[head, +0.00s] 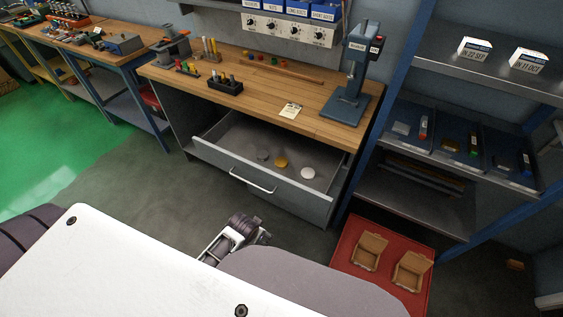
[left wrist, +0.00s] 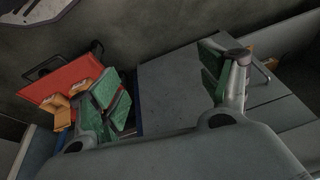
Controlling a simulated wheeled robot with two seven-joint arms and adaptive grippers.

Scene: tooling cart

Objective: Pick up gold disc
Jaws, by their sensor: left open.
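The gold disc (head: 281,162) lies flat in the open drawer (head: 262,179) of the workbench, between a dark grey disc (head: 263,155) and a silver-white disc (head: 307,173). My left gripper (head: 248,228) is outside the drawer, in front of its face and lower in the picture, apart from the discs. In the left wrist view my left gripper (left wrist: 163,88) is open, with green finger pads spread apart and nothing between them. No disc can be made out in that view. My right gripper is not in view.
The wooden benchtop (head: 240,100) above the drawer holds a black tool holder (head: 226,87), a note and a blue press (head: 350,88). A blue shelf rack stands at the right.

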